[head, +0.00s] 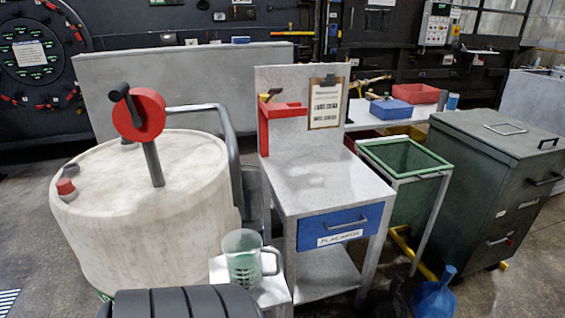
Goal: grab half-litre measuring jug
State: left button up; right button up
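The measuring jug (243,262) is clear, with green markings on its side and a handle on its right. It stands upright on a small white stand (270,291) at the lower middle of the head view, in front of the metal workstation and beside the big drum. Neither of my grippers shows in the head view. Nothing is seen touching the jug.
A large pale drum (140,215) with a red-hubbed crank (138,114) stands left of the jug. Behind the jug is a metal workstation (315,185) with a blue drawer (335,229). A green bin (405,158), grey cabinet (490,205) and blue funnel (433,298) are at right.

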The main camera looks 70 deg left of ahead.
aim_at(242, 250)
jog(key=i+u, duration=0.45)
jog(key=i+l+u, duration=0.1)
jog(key=u, duration=0.4)
jog(key=i+l+u, duration=0.45)
jog(key=i+u, duration=0.1)
jog(key=u, duration=0.35)
jog(key=i+u, duration=0.1)
jog(key=u, duration=0.35)
jog(key=l+u, duration=0.1)
jog(key=u, duration=0.35)
jog(key=i+l+u, duration=0.1)
jog(key=u, duration=0.35)
jog(key=l+u, duration=0.15)
jog(key=u, duration=0.25)
jog(key=i+l+u, duration=0.1)
jog(key=u, duration=0.35)
